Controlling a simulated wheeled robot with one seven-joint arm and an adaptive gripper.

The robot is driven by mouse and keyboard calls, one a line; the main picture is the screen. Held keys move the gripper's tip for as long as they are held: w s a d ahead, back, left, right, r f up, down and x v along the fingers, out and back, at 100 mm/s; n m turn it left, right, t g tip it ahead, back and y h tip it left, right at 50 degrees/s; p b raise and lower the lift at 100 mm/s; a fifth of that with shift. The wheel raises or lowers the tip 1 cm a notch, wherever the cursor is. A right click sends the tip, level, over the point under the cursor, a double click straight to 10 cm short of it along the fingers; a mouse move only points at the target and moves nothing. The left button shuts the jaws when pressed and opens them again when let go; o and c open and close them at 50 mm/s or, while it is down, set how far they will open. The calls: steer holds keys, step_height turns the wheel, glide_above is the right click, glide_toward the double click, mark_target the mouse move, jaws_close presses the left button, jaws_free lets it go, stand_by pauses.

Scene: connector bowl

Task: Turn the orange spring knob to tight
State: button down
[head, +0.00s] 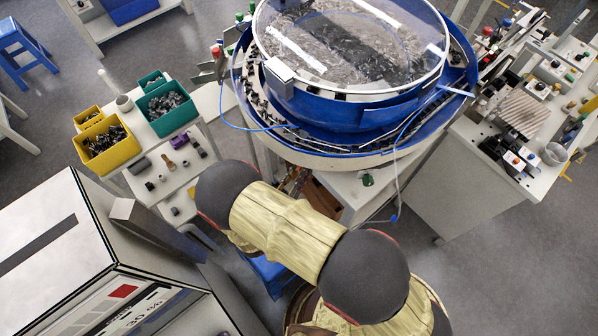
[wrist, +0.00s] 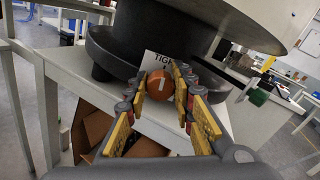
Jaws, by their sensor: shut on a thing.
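The orange spring knob (wrist: 160,85) shows in the wrist view, with a pale line on its face. A white label (wrist: 158,61) reading "TIGHT", partly cut off, stands just behind and above it. My gripper (wrist: 161,84) has its two yellow-padded fingers on the left and right of the knob, with the tips closed against its sides. In the head view the knob and my gripper are hidden behind my arm.
The blue bowl feeder (head: 350,100) with a clear lid stands above the white table. Its dark base (wrist: 115,50) is close behind the knob. A cardboard box (wrist: 95,130) sits below. Green and yellow bins (head: 168,107) stand on a side table at left.

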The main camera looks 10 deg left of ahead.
steer(key=shift+f+m, duration=0.15)
steer(key=shift+m, duration=0.45)
steer(key=c, duration=1.5)
jaws_free()
steer(key=shift+c, duration=0.2)
steer(key=shift+o, duration=0.2)
steer(key=v, duration=1.2)
steer(key=shift+s, duration=0.1)
